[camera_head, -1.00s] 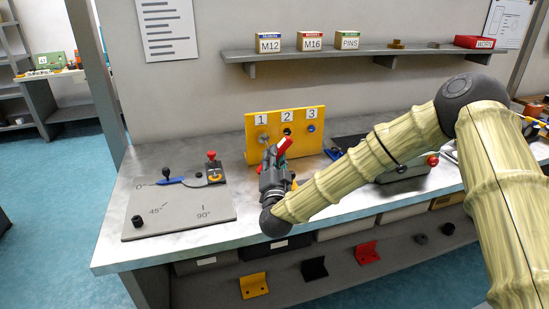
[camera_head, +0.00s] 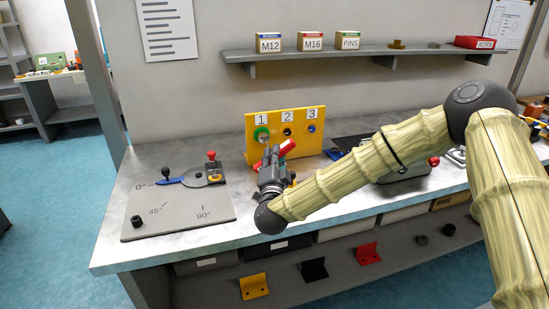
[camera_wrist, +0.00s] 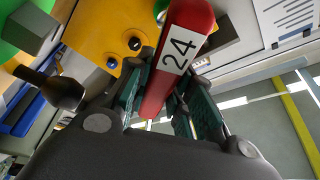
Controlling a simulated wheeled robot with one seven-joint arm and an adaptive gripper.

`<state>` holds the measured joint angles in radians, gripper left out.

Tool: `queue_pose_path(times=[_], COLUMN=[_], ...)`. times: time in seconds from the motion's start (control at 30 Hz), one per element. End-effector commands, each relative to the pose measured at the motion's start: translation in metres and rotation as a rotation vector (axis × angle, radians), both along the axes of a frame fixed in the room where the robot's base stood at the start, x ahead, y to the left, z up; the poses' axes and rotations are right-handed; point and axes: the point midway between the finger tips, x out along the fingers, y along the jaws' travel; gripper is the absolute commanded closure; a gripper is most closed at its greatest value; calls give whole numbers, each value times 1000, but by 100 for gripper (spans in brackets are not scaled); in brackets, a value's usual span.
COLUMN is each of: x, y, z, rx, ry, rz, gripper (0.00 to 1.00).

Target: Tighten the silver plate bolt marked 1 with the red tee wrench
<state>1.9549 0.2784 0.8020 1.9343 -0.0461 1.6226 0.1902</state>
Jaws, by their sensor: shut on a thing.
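The yellow plate (camera_head: 299,147) stands upright on the bench, with bolt positions marked 1, 2 and 3. Bolt 1 (camera_head: 261,134) is at the left and now has a bright green ring around it. My gripper (camera_head: 270,165) is in front of and below bolt 1, shut on the red tee wrench (camera_head: 287,147). The wrist view shows its red bar (camera_wrist: 178,55), labelled 24, between the finger pads. The yellow plate (camera_wrist: 95,25) is behind it there. The wrench's working end is not clear, and I see no contact between it and bolt 1.
A grey angle board (camera_head: 180,216) with a blue lever lies to the left on the bench. A shelf (camera_head: 360,52) with labelled boxes hangs above. A blue item (camera_head: 333,153) and a grey box (camera_head: 405,172) are right of the plate. The front bench strip is clear.

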Motion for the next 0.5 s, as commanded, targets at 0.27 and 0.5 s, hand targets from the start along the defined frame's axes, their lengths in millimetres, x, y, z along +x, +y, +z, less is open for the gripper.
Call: queue_pose_path(times=[0.27,0.5], x=[-6,-10], y=[-2,-3], z=[0,0], rx=[-1,-2], ry=[-1,-1], rz=[0,0], gripper=[100,100])
